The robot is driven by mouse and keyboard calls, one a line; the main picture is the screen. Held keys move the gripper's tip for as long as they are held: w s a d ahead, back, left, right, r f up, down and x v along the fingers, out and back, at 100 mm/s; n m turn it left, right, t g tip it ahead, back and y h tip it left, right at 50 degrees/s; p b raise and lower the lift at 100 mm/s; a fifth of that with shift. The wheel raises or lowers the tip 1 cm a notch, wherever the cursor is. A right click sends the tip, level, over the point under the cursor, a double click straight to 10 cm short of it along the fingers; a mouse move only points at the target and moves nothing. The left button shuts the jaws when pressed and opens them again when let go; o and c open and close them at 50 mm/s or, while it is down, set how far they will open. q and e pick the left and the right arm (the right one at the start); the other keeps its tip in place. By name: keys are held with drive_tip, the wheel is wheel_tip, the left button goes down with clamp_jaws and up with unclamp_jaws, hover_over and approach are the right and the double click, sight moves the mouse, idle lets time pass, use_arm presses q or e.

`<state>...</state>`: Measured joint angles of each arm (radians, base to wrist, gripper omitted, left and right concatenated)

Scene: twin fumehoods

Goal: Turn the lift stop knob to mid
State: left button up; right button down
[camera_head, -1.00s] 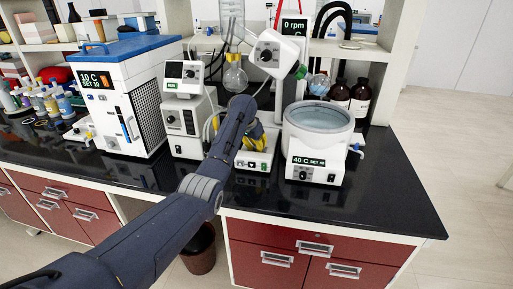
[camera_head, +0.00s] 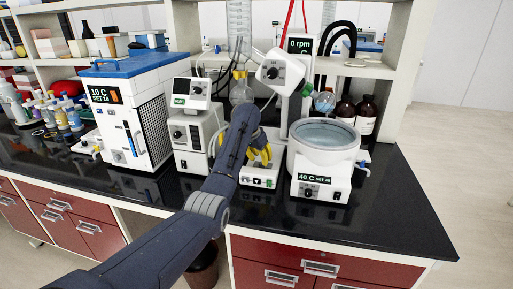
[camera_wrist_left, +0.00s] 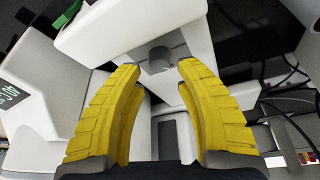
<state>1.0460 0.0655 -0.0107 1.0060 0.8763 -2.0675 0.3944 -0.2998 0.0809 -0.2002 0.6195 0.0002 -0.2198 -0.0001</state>
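The white rotary evaporator lift stands on the black bench, with a white base (camera_head: 258,180) carrying small front controls. In the left wrist view a short dark grey round knob (camera_wrist_left: 158,60) sticks out of a white housing (camera_wrist_left: 130,28); I take it as the lift stop knob, but no label shows. My left gripper (camera_head: 262,152) has yellow fingers and is low in front of the lift, above the base. In the wrist view its fingers (camera_wrist_left: 158,72) are apart, one on each side of the knob, with gaps visible. The knob is hidden in the head view. My right gripper is out of view.
A heating bath (camera_head: 324,137) reading 40 C stands right of the base. A white controller box (camera_head: 195,135) and a chiller (camera_head: 130,110) stand to the left. A glass flask (camera_head: 241,91) hangs above my arm. Brown bottles (camera_head: 366,115) stand behind the bath.

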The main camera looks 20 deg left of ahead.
sight(262, 165)
use_arm(q)
drive_tip(key=d+v, duration=0.1)
drive_tip(key=v, duration=0.7)
drive_tip(key=shift+a+r, duration=0.2)
drive_tip(key=shift+a, duration=0.25)
drive_tip(key=shift+o, duration=1.5)
drive_tip(key=d+r, duration=0.4)
drive_tip(key=d, duration=0.1)
drive_tip(key=shift+d+r+n+t, duration=0.15)
drive_tip(key=shift+d+n+t, duration=0.15)
drive_tip(key=shift+n, duration=0.1)
drive_tip(key=s+a+n+y, duration=0.2)
drive_tip(key=a+n, duration=0.2)
drive_tip(key=x, duration=1.6)
drive_tip(key=shift+s+d+f, duration=0.2)
drive_tip(key=shift+d+f, duration=0.05)
drive_tip(key=shift+f, duration=0.3)
